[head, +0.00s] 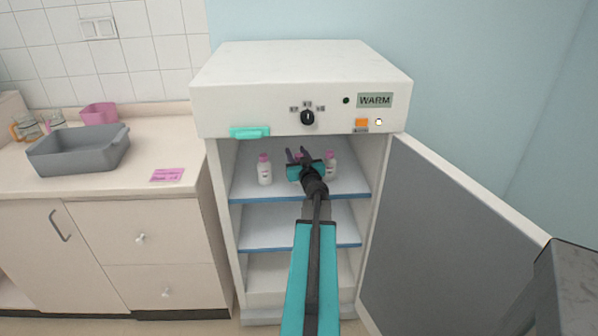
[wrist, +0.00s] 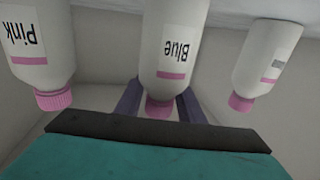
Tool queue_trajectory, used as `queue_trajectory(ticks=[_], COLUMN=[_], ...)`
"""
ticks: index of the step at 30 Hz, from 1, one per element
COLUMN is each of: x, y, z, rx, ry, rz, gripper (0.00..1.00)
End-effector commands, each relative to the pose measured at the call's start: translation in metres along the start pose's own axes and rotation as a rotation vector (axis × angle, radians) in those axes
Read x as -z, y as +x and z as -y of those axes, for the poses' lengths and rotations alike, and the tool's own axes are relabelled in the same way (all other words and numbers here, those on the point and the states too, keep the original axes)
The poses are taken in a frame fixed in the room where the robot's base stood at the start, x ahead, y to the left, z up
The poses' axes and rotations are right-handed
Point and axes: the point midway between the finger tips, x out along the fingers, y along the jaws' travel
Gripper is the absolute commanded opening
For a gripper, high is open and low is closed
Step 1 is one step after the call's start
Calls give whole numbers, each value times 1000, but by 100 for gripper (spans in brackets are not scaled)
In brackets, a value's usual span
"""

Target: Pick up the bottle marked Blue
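The bottle marked Blue (wrist: 175,48) is white with a pink cap and a pink band on its label. It is in the middle of the wrist view, which shows it upside down. My gripper (wrist: 158,103) is open, with one finger on each side of this bottle near its cap and small gaps visible. In the head view my gripper (head: 297,153) reaches into the top shelf of the cabinet and hides most of the middle bottle.
The bottle marked Pink (wrist: 30,45) and a third bottle (wrist: 266,60) flank it, close by. The white WARM cabinet (head: 240,105) has its door (head: 440,235) open to the right. A blue-edged shelf (head: 345,187) holds the bottles. A grey tray (head: 80,155) is on the left counter.

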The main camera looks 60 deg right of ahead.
Motion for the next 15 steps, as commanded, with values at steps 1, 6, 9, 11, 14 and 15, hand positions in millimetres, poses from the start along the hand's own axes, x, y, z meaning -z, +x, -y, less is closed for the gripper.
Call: queue_trajectory(ticks=[1, 6, 9, 11, 14, 15], x=[0, 0, 0, 0, 0, 0], y=[0, 0, 0, 0, 0, 0], z=[0, 0, 0, 0, 0, 0], rx=[0, 0, 0, 0, 0, 0], ry=[0, 0, 0, 0, 0, 0], rz=[0, 0, 0, 0, 0, 0], gripper=[26, 0, 0, 0, 0, 0])
